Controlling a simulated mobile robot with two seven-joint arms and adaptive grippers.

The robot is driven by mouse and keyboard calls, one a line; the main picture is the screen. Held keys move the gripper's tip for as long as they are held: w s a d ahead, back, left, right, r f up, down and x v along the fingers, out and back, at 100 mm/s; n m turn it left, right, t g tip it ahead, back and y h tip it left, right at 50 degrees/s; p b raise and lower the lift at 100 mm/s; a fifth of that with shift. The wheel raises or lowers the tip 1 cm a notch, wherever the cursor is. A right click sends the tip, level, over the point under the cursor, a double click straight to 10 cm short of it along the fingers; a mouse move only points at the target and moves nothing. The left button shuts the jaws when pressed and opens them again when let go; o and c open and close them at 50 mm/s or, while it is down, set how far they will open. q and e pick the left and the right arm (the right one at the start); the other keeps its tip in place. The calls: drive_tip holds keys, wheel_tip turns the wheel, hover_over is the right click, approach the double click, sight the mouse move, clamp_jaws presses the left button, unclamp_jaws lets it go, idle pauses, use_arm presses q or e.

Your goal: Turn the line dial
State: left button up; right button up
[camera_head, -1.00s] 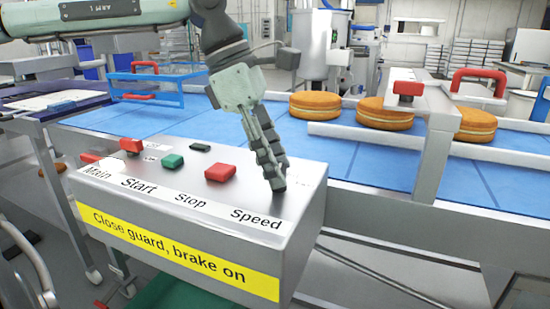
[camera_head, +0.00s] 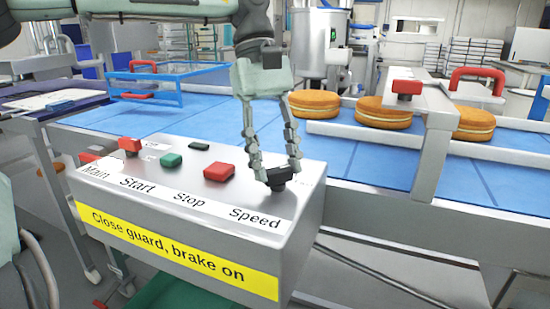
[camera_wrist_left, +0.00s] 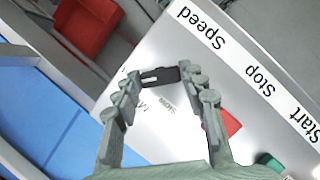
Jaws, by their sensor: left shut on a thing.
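The line dial (camera_head: 279,180) is a small black knob on top of the grey control box (camera_head: 302,205), behind the "Speed" label. My left gripper (camera_head: 279,172) reaches down to it from above, with one finger on each side, shut on it. In the left wrist view the dial (camera_wrist_left: 159,76) shows as a black bar between the two fingertips (camera_wrist_left: 161,73). Part of the dial is hidden by the fingertips. My right gripper is in neither view.
A red button (camera_head: 219,171), a green button (camera_head: 171,160) and a red switch (camera_head: 130,145) stand left of the dial. Behind the box runs a blue conveyor (camera_head: 360,165) with filled rounds (camera_head: 383,114) and a grey bridge (camera_head: 436,140). A blue-framed guard (camera_head: 182,85) stands at left.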

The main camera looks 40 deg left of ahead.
use_arm(q)
drive_tip(key=shift+w+d+m+g+y, duration=0.1)
drive_tip(key=shift+m+g+y, duration=0.2)
drive_tip(key=shift+m, duration=0.7)
drive_tip(key=shift+w+m+g+y, duration=0.1)
drive_tip(key=shift+m+g+y, duration=0.2)
drive_tip(key=shift+m, duration=0.7)
drive_tip(key=shift+s, duration=0.1)
drive_tip(key=o, duration=1.2)
drive_tip(key=shift+c, duration=0.2)
drive_tip(key=shift+r, duration=0.1)
drive_tip(key=v, duration=1.2)
